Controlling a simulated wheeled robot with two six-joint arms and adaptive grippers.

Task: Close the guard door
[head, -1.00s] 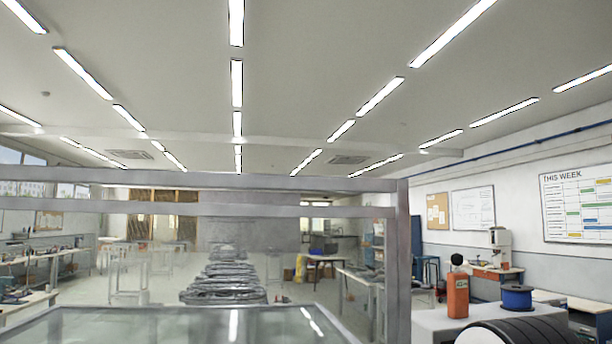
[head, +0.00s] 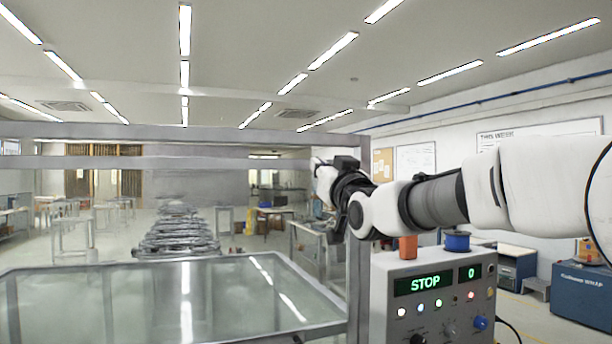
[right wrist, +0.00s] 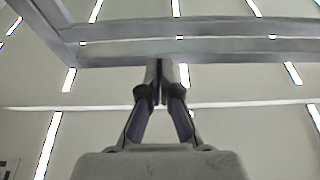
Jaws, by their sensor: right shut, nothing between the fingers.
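A grey metal guard frame stands in front of me in the head view, with two horizontal bars (head: 200,133) and a right post (head: 358,270). A clear panel with a grey metal rim (head: 170,263) lies roughly level below the bars. I cannot tell which part is the guard door. My right gripper (head: 320,165) is at the upper right corner of the frame, partly hidden by the post and wrist. In the right wrist view my right gripper (right wrist: 158,64) is shut and empty, its tips close to a grey bar (right wrist: 200,50). Contact is unclear. My left gripper is out of view.
A control box (head: 430,262) with a green STOP display stands right of the post, under my right arm. A blue cabinet (head: 585,295) is at the far right. Benches stand behind.

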